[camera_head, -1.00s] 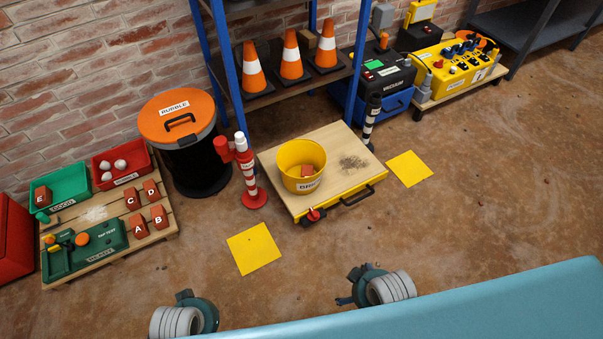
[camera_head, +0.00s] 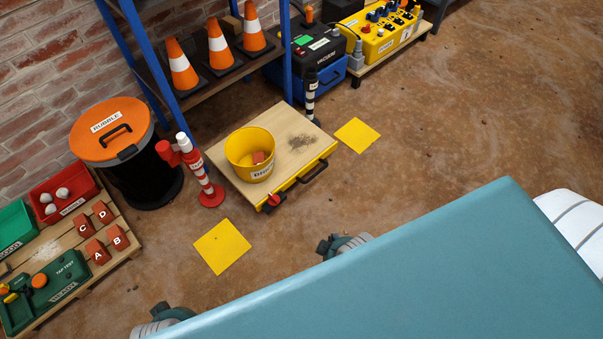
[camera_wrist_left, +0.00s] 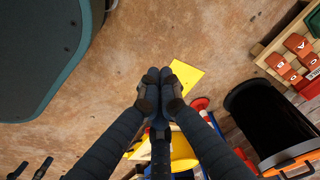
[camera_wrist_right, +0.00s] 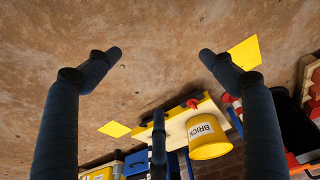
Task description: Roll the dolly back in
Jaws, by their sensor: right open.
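The dolly (camera_head: 222,168) is a low wooden-topped platform with a yellow front edge, a black handle (camera_head: 314,172) and a red lever (camera_head: 272,201). It stands on the floor in front of the blue-framed shelf, between two yellow floor squares (camera_head: 222,246) (camera_head: 357,134). A yellow brick bucket (camera_head: 249,157) with an orange brick inside stands on it, beside a patch of dark grit. My left gripper (camera_wrist_left: 159,76) is shut and empty. My right gripper (camera_wrist_right: 160,54) is open and empty, with the dolly's edge (camera_wrist_right: 180,122) beyond it. Both are apart from the dolly.
A red-and-white post (camera_head: 203,175) stands left of the dolly, and a black-and-white post (camera_head: 310,97) at its back right. Open floor lies to the right.

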